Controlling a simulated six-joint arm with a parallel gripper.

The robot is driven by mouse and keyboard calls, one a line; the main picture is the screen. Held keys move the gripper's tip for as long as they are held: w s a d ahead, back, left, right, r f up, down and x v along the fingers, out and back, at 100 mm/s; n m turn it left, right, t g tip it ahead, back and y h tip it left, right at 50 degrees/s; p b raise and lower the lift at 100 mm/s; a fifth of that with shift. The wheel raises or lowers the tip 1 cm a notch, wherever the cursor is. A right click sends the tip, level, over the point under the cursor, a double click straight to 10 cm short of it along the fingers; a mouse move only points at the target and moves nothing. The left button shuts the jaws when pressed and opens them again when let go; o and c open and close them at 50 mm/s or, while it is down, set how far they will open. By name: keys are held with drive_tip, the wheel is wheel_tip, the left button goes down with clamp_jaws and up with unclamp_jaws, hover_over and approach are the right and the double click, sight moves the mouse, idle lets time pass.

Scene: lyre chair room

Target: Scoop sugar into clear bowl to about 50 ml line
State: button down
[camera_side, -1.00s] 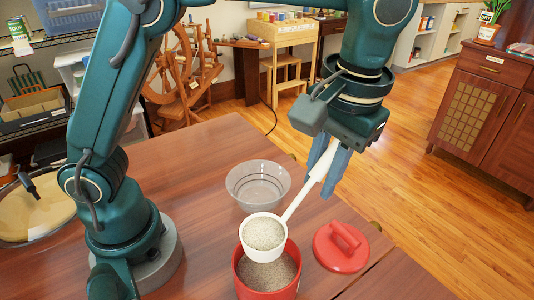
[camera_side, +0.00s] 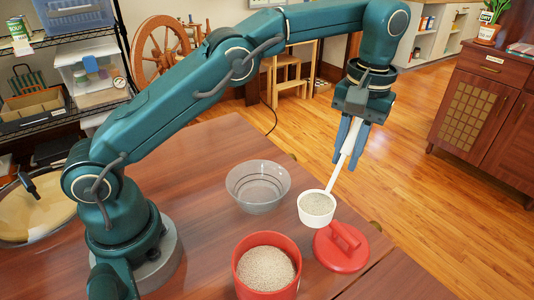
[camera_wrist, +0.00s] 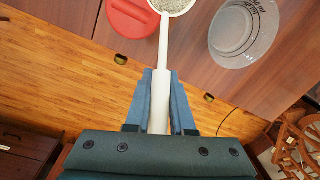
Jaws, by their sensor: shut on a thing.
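My gripper (camera_side: 349,142) is shut on the handle of a white scoop (camera_side: 317,208). The scoop holds pale grainy sugar and hangs in the air, to the right of the clear bowl in the side view. The clear bowl (camera_side: 258,187) stands on the table with dark lines around it and looks empty. In the wrist view the bowl (camera_wrist: 243,30) is at the upper right, with printed marks. The scoop's cup (camera_wrist: 172,4) is cut off at the top there. A red canister (camera_side: 267,268) holds sugar near the table's front.
The wooden table (camera_side: 205,225) is clear left of the bowl. A shelf with bins (camera_side: 45,110) stands at the left.

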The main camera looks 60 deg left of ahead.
drive_tip(key=w+a+f+n, duration=0.2)
drive_tip(key=a+f, duration=0.1)
drive_tip(key=a, duration=0.3)
drive_tip(key=shift+w+f, duration=0.25)
drive_tip(key=shift+f, duration=0.1)
drive_tip(key=shift+h, duration=0.3)
drive_tip(key=shift+a, duration=0.2)
drive_tip(key=s+a+r+t+h, duration=0.2)
drive_tip(key=s+a+r+h, duration=0.1)
drive_tip(key=a, duration=0.4)
drive_tip(key=shift+r+t+h, duration=0.3)
drive_tip(key=shift+r+h, duration=0.35)
drive_tip(key=shift+h, duration=0.75)
drive_tip(key=shift+s, duration=0.1)
drive_tip(key=shift+s+a, duration=0.1)
drive_tip(key=shift+a, duration=0.05)
